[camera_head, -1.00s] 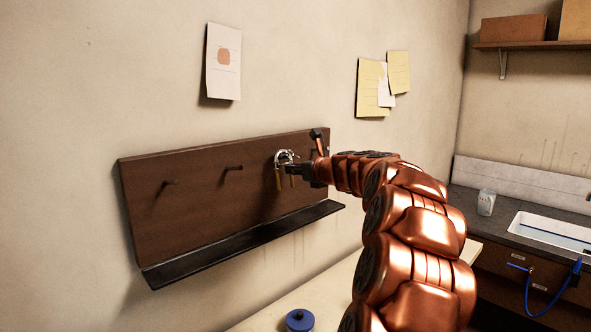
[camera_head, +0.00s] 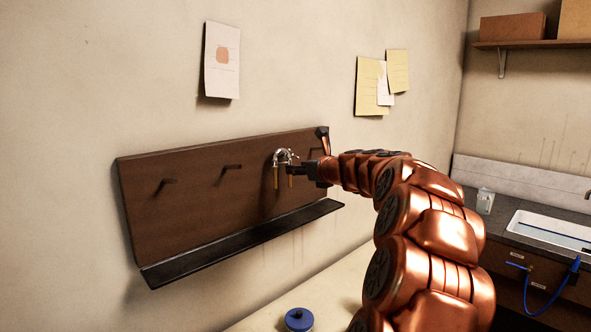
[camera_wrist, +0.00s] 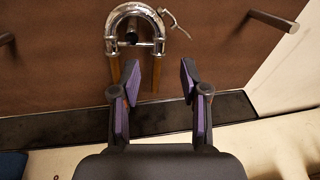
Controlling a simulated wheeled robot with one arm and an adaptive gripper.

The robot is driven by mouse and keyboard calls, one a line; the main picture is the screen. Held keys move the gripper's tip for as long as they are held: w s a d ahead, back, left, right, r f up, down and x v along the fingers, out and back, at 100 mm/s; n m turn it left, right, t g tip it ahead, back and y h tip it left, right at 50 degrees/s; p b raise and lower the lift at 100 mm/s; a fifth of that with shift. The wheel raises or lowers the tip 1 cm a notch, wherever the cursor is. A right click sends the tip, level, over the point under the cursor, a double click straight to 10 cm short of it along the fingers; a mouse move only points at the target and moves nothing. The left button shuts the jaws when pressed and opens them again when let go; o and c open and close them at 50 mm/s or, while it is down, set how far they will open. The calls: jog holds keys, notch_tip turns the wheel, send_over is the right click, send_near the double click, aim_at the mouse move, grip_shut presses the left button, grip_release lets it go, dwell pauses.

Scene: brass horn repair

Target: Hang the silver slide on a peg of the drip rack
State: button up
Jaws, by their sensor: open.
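The silver slide (camera_head: 283,155) is a U-shaped tube with two brass-coloured legs, hanging bend up on the drip rack (camera_head: 200,205), a dark wooden board on the wall. In the wrist view the slide's bend (camera_wrist: 137,13) goes over a dark peg (camera_wrist: 131,38), and its legs point down. My gripper (camera_head: 294,170) is in front of the slide's right side. In the wrist view my gripper (camera_wrist: 172,78) is open, with purple-lined fingers apart and nothing between them.
Bare pegs (camera_head: 232,167) and (camera_head: 166,183) stick out left of the slide, and another peg (camera_wrist: 5,39) shows at the wrist view's left edge. A black drip ledge (camera_head: 240,243) runs below.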

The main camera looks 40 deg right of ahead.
jog(key=v, duration=0.9)
jog(key=shift+s, duration=0.25)
jog(key=shift+a, duration=0.1)
jog(key=w+a+f+n+g+y, duration=0.15)
jog(key=a+f+n, duration=0.3)
jog(key=a, duration=0.55)
jog(key=a+f+n+g+y, duration=0.25)
jog(key=a+n, duration=0.25)
jog(key=a, duration=0.5)
jog(key=w+a+f+n+g+y, duration=0.1)
jog(key=a+f+n+g+y, duration=0.25)
jog(key=a, duration=0.55)
jog(key=s+a+f+n+g, duration=0.2)
jog(key=s+a+f+n, duration=0.3)
jog(key=a+n, duration=0.15)
jog(key=s+a+f+n+g, duration=0.2)
jog(key=s+a+f+n, duration=0.3)
jog(key=a, duration=0.2)
jog(key=s+f+n+g+h, duration=0.2)
jog(key=s+f+n, duration=0.2)
jog(key=s, duration=0.6)
jog(key=s+f+n+g+h, duration=0.3)
jog(key=s+f+n, duration=0.2)
jog(key=s+n, duration=0.4)
jog(key=shift+s+g, duration=0.35)
jog(key=shift+s, duration=0.5)
